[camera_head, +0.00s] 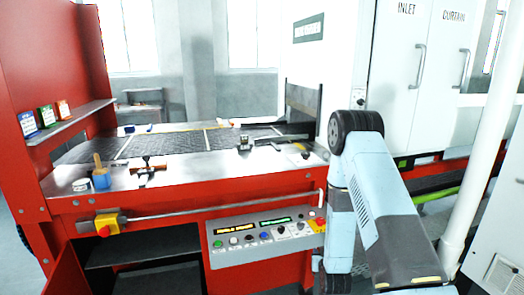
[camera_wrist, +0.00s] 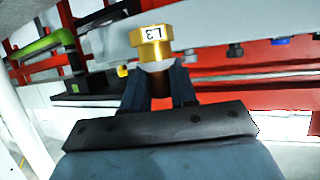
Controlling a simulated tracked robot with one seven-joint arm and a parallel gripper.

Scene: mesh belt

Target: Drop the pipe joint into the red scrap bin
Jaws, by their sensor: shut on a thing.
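A brass pipe joint (camera_wrist: 151,40) with a hexagonal head marked "L3" shows in the wrist view. My gripper (camera_wrist: 159,84) is shut on its lower part, between the two dark fingers. The fingers hide part of the joint's lower end. In the head view my arm bends down to the lower right, and neither the gripper nor the joint can be made out there. I cannot pick out a red scrap bin in either view.
White cabinets (camera_head: 420,70) and a white pipe (camera_head: 484,120) stand at right.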

